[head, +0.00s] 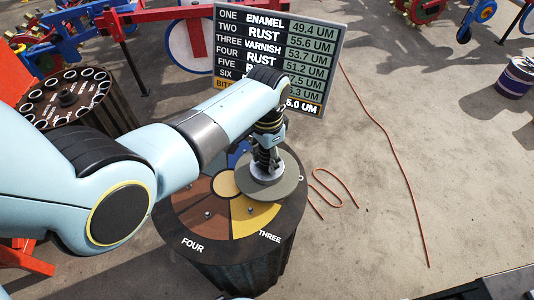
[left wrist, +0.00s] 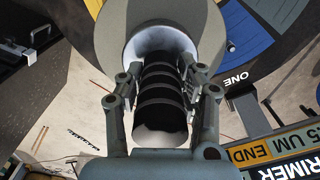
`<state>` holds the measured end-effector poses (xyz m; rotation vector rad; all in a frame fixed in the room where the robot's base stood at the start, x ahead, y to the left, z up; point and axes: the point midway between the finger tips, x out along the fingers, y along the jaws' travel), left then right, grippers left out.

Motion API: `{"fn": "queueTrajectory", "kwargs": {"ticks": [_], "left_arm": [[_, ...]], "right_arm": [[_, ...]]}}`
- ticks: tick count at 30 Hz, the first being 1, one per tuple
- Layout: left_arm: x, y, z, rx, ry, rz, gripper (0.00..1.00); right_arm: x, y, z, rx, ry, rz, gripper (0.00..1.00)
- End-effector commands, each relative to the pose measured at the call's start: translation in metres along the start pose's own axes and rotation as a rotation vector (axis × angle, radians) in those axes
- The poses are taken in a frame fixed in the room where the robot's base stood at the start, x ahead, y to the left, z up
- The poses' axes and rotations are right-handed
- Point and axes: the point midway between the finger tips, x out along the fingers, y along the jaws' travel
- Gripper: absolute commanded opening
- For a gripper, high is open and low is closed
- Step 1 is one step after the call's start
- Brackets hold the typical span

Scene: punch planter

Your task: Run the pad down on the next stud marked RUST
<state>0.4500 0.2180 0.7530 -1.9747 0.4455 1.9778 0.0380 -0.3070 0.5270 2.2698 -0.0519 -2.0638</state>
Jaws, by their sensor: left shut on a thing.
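The pad is a wide grey disc (head: 288,190) with a pale hub and a black ribbed grip (left wrist: 162,100). My left gripper (head: 265,155) is shut on that grip and holds the pad over the right side of a round drum top (head: 170,222). Whether the disc touches the top is unclear. The pad hides the sector behind THREE. Small studs show on the brown FOUR sector (head: 207,213) and the yellow THREE sector (head: 249,210). The board (head: 310,32) reads RUST for TWO and FOUR, VARNISH for THREE; my arm hides its lower rows. My right gripper is not in view.
A second drum (head: 65,97) with a ring of pale-rimmed holes stands at left. Red and blue machinery (head: 195,38) lies behind. An orange cord (head: 385,140) runs over the open floor at right. A purple can (head: 515,77) stands far right.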

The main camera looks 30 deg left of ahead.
Motion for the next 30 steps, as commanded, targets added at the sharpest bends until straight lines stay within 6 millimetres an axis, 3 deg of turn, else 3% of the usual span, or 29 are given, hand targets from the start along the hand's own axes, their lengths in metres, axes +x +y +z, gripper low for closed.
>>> {"fn": "queueTrajectory", "kwargs": {"ticks": [13,30], "left_arm": [[-0.001,-0.001,-0.001,0.0,0.002,-0.001,0.04],[0.017,-0.001,-0.001,0.0,0.002,-0.001,0.04]], "right_arm": [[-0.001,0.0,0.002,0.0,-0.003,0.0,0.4],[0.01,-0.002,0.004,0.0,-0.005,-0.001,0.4]]}}
